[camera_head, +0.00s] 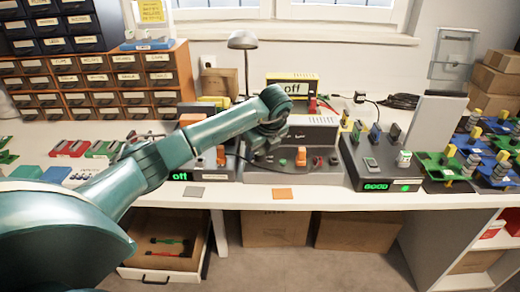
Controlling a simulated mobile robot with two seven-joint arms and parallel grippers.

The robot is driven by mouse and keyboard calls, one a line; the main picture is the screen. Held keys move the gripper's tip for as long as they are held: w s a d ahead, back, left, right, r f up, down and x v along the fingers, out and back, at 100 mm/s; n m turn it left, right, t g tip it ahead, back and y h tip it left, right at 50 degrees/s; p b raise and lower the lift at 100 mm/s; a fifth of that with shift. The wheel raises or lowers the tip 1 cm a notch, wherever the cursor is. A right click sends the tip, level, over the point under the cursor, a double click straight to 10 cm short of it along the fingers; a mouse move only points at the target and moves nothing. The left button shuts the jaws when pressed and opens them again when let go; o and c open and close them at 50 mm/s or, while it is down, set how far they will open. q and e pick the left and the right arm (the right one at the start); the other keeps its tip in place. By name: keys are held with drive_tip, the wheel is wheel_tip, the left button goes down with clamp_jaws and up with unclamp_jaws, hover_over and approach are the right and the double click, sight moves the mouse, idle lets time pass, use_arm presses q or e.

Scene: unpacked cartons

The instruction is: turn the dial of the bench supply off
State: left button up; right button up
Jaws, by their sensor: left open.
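A yellow-and-black unit (292,79) at the back of the bench has a lit display reading "off"; it looks like the bench supply. I cannot make out its dial, and my left arm covers part of its front. My left gripper (256,155) points down over the left part of a grey unit (318,174) in front of it. The gripper is open and small in view; I cannot tell whether it touches anything. My right gripper is not in view.
A dark unit reading "off" (180,176) stands left of the grey one. A black unit reading "GOOD" (375,187) stands at right, beside green and blue boards. Drawer cabinets (95,82) fill the back left. An open drawer (150,275) juts out below the bench.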

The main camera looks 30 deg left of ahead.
use_arm(q)
drive_tip(key=shift+r, duration=0.1)
drive_tip(key=v, duration=1.3)
drive_tip(key=shift+p, duration=0.3)
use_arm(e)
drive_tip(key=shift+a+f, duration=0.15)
